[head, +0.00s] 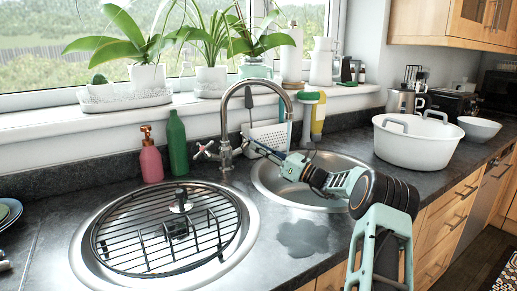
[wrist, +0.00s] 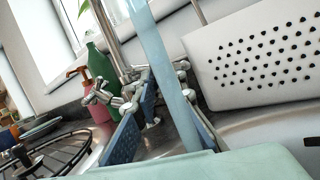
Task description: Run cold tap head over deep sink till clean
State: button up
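The chrome tap (head: 226,120) stands between two round sinks, with a tall curved spout and cross handles at its base. Its spout arches right, its end above the left part of the right sink (head: 262,178). That sink looks open and deep. The left sink (head: 84,262) holds a black wire rack. My gripper (head: 252,143) reaches over the right sink to the tap's right handle. In the wrist view the gripper's blue finger pads (wrist: 160,125) are apart, with the tap base (wrist: 150,108) seen between them. I cannot tell whether either finger touches a handle. No water shows.
A white perforated caddy (head: 270,134) stands behind the right sink, close to my gripper. Pink (head: 150,160) and green (head: 178,145) bottles stand left of the tap.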

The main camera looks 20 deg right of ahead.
jog(key=o, duration=0.3)
jog(key=shift+r, duration=0.1)
notch_tip(320, 180, up, 10)
jog(key=shift+f, duration=0.1)
jog(key=shift+o, duration=0.5)
